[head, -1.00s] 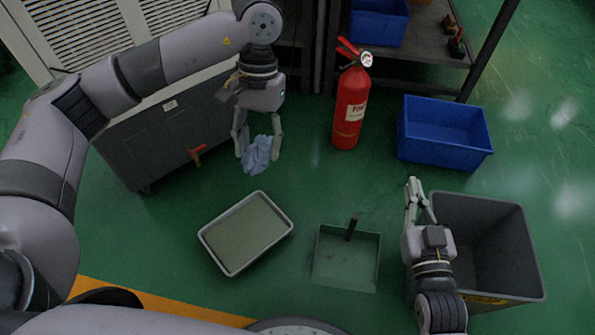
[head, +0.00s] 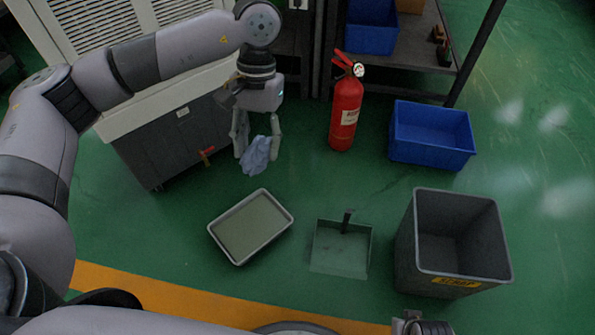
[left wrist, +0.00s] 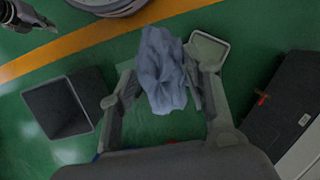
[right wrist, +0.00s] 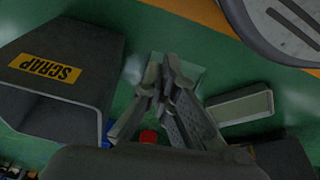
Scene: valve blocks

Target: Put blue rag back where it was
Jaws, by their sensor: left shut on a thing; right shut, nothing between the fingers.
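The blue rag (head: 255,158) is a crumpled light-blue cloth. It hangs between the fingertips of my left gripper (head: 257,150), in the air in front of the grey cabinet. The left wrist view also shows the rag (left wrist: 160,70), bunched between the two fingers, which are shut on it. My right gripper (right wrist: 166,72) is shut with nothing between its fingers in the right wrist view. In the head view only a small part of the right arm shows at the bottom edge.
A shallow grey tray (head: 230,258) and a dustpan (head: 338,262) lie on the green floor. A grey scrap bin (head: 462,283) stands at right. A red fire extinguisher (head: 345,115), a blue crate (head: 430,157) and the grey cabinet (head: 150,165) stand behind.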

